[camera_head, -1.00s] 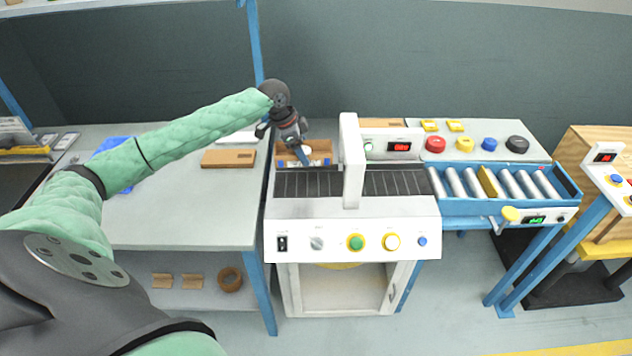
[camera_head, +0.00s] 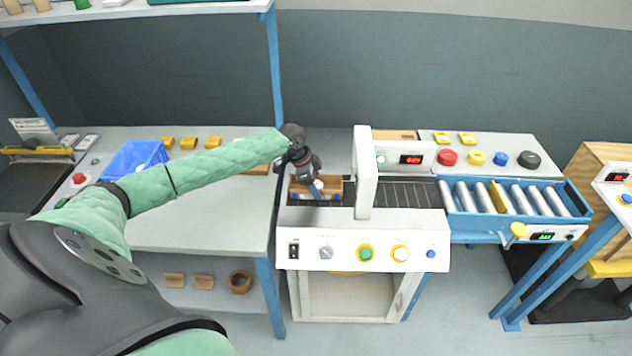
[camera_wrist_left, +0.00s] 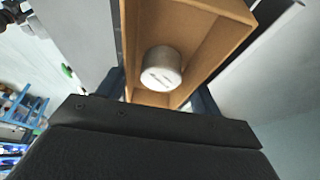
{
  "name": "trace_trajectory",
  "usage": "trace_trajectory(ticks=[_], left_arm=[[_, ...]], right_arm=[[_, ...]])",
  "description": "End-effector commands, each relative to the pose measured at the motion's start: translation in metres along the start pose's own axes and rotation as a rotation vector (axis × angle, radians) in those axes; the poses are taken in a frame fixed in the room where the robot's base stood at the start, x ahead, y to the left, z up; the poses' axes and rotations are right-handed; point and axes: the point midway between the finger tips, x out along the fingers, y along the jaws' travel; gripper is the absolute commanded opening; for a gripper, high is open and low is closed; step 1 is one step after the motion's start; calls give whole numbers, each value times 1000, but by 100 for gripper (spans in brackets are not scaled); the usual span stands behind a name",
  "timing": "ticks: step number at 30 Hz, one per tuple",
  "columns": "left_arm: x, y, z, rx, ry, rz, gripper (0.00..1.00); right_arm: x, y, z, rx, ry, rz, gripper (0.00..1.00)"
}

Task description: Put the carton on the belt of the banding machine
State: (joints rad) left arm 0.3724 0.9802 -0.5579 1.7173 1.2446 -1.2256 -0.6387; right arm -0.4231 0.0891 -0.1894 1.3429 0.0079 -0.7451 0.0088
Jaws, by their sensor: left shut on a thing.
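The open brown carton (camera_head: 331,184) is at the left end of the dark belt (camera_head: 402,194) of the white banding machine (camera_head: 362,228), left of its upright arch. In the left wrist view the carton (camera_wrist_left: 206,32) shows its inside, with a white round item (camera_wrist_left: 161,69) in it. My left gripper (camera_head: 314,188) comes down over the carton and is shut on it; its fingers show on both sides of the carton in the wrist view. I cannot tell whether the carton's underside touches the belt. My right gripper is not in view.
The arch (camera_head: 364,172) stands close right of the carton. A roller conveyor (camera_head: 512,200) adjoins the belt's right end. The table (camera_head: 215,212) at left bears a blue bin (camera_head: 136,158) and several yellow items (camera_head: 188,143); its front middle is clear.

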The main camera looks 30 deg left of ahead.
Motion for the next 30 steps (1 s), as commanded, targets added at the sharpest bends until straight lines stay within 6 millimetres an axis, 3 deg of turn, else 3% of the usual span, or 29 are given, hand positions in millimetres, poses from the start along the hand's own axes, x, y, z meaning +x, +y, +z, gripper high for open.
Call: trace_trajectory(ticks=[12, 13, 16, 25, 30], left_arm=[[5, 0, 2, -1, 0, -1, 41], [5, 0, 2, -1, 0, -1, 67], [5, 0, 2, 0, 0, -1, 87], [4, 0, 2, 0, 0, -1, 87], [-7, -1, 2, 1, 0, -3, 87]], right_arm=[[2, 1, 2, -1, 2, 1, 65], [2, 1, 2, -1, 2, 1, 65], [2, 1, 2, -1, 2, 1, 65], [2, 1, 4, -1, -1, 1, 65], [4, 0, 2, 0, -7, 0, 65]])
